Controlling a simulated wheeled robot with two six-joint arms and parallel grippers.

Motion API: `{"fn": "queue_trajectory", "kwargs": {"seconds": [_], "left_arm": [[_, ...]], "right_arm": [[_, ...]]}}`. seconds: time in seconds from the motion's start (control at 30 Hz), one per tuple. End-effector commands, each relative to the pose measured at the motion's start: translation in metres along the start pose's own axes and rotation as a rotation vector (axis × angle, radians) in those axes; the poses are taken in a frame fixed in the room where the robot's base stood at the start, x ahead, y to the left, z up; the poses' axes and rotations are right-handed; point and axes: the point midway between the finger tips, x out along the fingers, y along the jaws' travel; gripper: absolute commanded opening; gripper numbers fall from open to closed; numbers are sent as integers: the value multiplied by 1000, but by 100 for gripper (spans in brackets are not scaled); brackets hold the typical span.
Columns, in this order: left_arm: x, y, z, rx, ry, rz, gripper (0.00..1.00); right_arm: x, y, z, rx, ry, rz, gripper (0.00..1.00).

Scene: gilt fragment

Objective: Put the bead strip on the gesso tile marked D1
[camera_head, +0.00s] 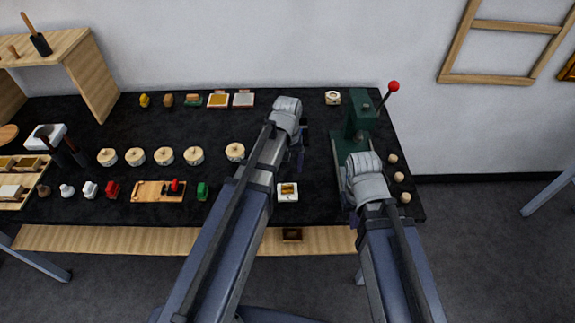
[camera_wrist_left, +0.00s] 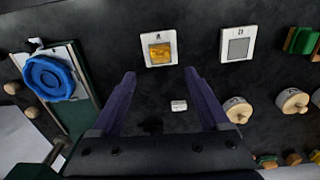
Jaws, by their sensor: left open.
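My left gripper (camera_wrist_left: 160,76) is open and empty. In the left wrist view, a small pale piece (camera_wrist_left: 179,105) lies on the black top between its fingers, apart from both; it may be the bead strip. A white tile with a grey square (camera_wrist_left: 238,45) lies beyond the fingers, its mark too small to read surely. Beside it is a white tile with a gold piece (camera_wrist_left: 158,37), also in the head view (camera_head: 288,197). In the head view my left arm hides the small piece and the grey-square tile. My right gripper (camera_head: 366,178) is beside the press, its fingers hidden.
A green press (camera_head: 362,120) with a red-knobbed lever stands at the right. Several round pale pots (camera_head: 164,155) line the middle. A wooden tray (camera_head: 158,190) and small coloured blocks lie in front. A blue ring-shaped thing (camera_wrist_left: 48,78) shows over the press base.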

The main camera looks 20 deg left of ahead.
Motion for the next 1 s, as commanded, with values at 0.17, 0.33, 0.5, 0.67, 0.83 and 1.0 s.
{"fn": "queue_trajectory", "kwargs": {"seconds": [0.17,0.33,0.5,0.67,0.83,1.0], "left_arm": [[-17,0,0,0,0,0,79],[-16,2,5,14,-1,-2,79],[-16,32,69,223,-9,-38,79],[-17,52,134,463,-20,-81,79],[-18,60,165,598,-26,-108,79],[-18,61,167,617,-28,-111,79]], "right_arm": [[-17,2,1,-1,0,0,0],[-16,2,1,-1,0,0,0],[-16,2,1,-1,0,0,0],[-16,2,1,-1,0,0,0],[-16,2,1,-1,0,0,0],[-16,2,1,-1,0,0,0]]}}
